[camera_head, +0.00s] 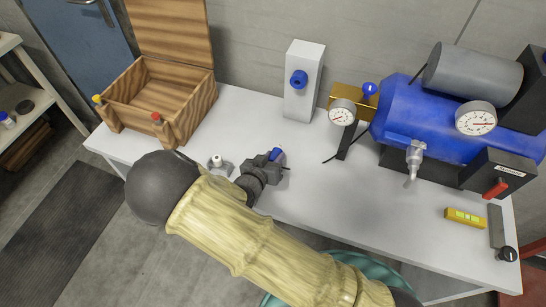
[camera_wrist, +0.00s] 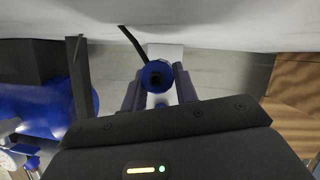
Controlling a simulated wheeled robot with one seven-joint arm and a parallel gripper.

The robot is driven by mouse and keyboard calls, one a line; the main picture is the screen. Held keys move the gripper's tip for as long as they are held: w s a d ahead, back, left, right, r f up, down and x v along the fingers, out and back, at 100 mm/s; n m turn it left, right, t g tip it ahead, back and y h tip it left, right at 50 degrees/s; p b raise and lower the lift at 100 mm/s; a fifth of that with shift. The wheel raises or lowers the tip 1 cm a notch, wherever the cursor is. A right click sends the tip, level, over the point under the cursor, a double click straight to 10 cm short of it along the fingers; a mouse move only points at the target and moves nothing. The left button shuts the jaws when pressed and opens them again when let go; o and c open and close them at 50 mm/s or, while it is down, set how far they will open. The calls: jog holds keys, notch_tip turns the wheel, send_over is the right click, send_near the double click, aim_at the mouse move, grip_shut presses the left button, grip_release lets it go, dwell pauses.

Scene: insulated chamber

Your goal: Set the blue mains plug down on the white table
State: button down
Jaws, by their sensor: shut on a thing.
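The blue mains plug (camera_head: 277,154) is between the fingers of my gripper (camera_head: 270,160), over the left-middle part of the white table (camera_head: 330,200). In the wrist view the plug (camera_wrist: 157,76) shows its round end between the two fingers, with a dark cable running off it. My gripper is shut on the plug. The head view does not show clearly whether the plug touches the table. The table also shows in the wrist view (camera_wrist: 225,22) as a pale surface along the top.
A white post with a blue socket (camera_head: 298,80) stands behind the gripper. An open wooden box (camera_head: 190,105) is left, a small metal fitting (camera_head: 216,166) near the gripper. A gauge (camera_head: 342,112) and blue tank (camera_head: 425,120) stand right. The table front centre is clear.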

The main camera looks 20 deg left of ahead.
jog(key=shift+f, duration=0.45)
jog(key=c, duration=1)
grip_release()
jog(key=v, duration=1.7)
jog(key=shift+b, duration=0.35)
jog(key=shift+s+r, duration=0.1)
jog(key=shift+s, duration=0.05)
